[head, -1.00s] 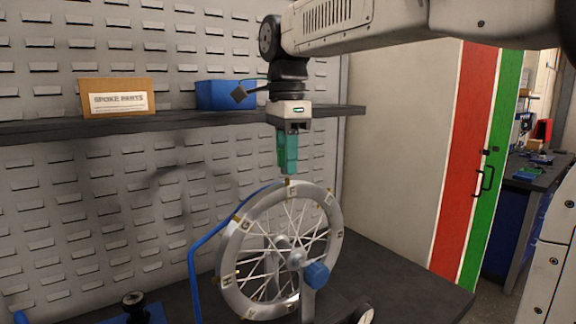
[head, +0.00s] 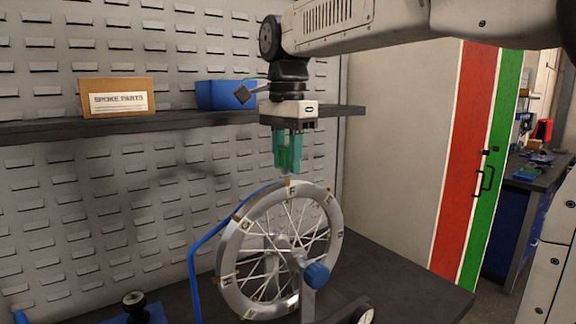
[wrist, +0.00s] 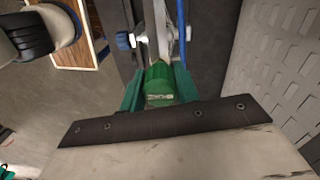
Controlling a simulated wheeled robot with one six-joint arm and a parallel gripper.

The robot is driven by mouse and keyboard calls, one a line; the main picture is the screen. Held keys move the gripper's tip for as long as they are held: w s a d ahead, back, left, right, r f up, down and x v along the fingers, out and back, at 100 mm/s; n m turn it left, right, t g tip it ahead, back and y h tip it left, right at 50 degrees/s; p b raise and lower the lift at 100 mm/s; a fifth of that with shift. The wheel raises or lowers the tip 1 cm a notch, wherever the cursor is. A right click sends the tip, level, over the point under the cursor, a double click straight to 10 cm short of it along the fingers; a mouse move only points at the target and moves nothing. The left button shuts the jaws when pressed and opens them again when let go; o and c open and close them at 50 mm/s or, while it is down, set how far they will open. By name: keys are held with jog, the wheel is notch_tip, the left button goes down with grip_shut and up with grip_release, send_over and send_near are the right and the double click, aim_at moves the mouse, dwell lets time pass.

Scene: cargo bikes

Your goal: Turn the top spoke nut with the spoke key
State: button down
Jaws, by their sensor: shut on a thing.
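A spoked wheel (head: 228,262) stands upright in a stand, with lettered tags around its pale rim. The spoke nut at its top is too small to make out clearly. My gripper (head: 288,168) points straight down just above the top of the rim, its teal fingers shut on the green spoke key (wrist: 159,82). In the wrist view the key sits between the fingers, with the wheel seen nearly edge-on beyond it. The key's lower end is at or very near the rim top; I cannot tell whether it is seated on the nut.
A blue knob (head: 317,275) is at the wheel's hub, and a blue tube (head: 193,268) bends up behind the wheel. A dark shelf (head: 180,123) behind my gripper holds a spoke parts box (head: 115,98) and a blue bin (head: 222,94). The bench right of the wheel is partly clear.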

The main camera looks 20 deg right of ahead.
jog(key=shift+f, duration=0.85)
dwell(0.5)
jog(key=c, duration=1.7)
grip_release()
grip_shut()
jog(key=m, duration=0.5)
jog(key=shift+f, duration=0.1)
jog(key=shift+m, duration=0.8)
